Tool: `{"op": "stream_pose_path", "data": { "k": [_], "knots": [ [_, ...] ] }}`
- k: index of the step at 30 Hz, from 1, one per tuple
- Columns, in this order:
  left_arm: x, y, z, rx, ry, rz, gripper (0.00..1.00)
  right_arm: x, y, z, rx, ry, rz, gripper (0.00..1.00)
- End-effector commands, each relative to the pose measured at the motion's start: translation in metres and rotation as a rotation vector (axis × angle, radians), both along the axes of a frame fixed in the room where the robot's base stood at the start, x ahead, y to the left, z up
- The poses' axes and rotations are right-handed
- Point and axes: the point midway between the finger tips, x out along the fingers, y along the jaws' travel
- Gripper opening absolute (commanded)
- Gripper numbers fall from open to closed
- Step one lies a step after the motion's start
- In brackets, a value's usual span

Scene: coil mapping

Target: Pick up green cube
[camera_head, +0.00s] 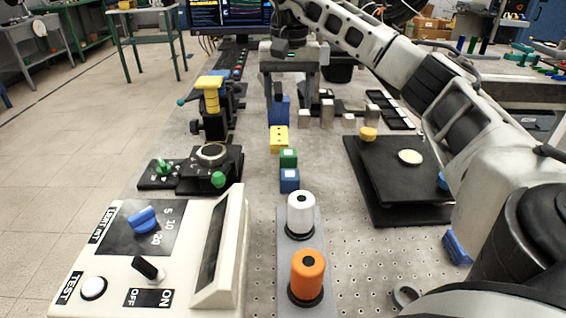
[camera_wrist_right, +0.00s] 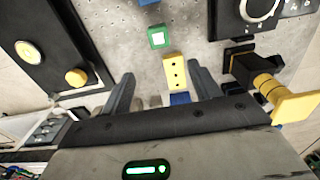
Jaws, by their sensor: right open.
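The green cube (camera_head: 288,158) sits on the perforated metal table, in a row between a yellow block (camera_head: 279,138) and a blue cube (camera_head: 289,180). In the right wrist view the green cube (camera_wrist_right: 159,37), with a pale square on its top, lies beyond the fingertips. My right gripper (camera_head: 293,88) is open and empty, farther back over the row. In the right wrist view its two fingers (camera_wrist_right: 160,82) stand apart, with the yellow block (camera_wrist_right: 175,71) seen between them. The gap below the fingers cannot be judged exactly. My left gripper is not in view.
A control box (camera_head: 160,250) with knobs stands front left. White (camera_head: 300,212) and orange (camera_head: 307,275) cylinders stand front centre. A black stage (camera_head: 400,180) lies right. Yellow-topped mounts (camera_head: 211,100) stand left. Small metal blocks (camera_head: 327,112) stand behind right.

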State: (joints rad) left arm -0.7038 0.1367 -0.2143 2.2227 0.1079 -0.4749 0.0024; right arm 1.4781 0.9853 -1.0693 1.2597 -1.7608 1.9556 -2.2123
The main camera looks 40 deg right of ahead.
Motion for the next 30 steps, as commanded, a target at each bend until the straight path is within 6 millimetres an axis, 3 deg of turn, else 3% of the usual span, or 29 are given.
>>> {"op": "stream_pose_path", "data": {
  "k": [3,9,17,25,30],
  "knots": [
    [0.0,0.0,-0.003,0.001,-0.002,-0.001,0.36,-0.001,0.0,-0.029,-0.001,0.005,-0.001,0.62],
    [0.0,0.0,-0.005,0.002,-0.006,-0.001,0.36,-0.001,0.0,-0.068,0.0,0.004,-0.001,0.62],
    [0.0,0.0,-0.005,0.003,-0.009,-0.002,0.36,-0.002,0.001,-0.088,0.0,0.001,-0.001,0.62],
    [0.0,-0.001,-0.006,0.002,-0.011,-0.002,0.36,-0.009,0.008,-0.125,0.0,0.004,-0.001,0.62],
    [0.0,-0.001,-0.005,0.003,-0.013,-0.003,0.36,-0.009,0.008,-0.138,0.0,0.001,-0.001,0.62]
  ]
}}
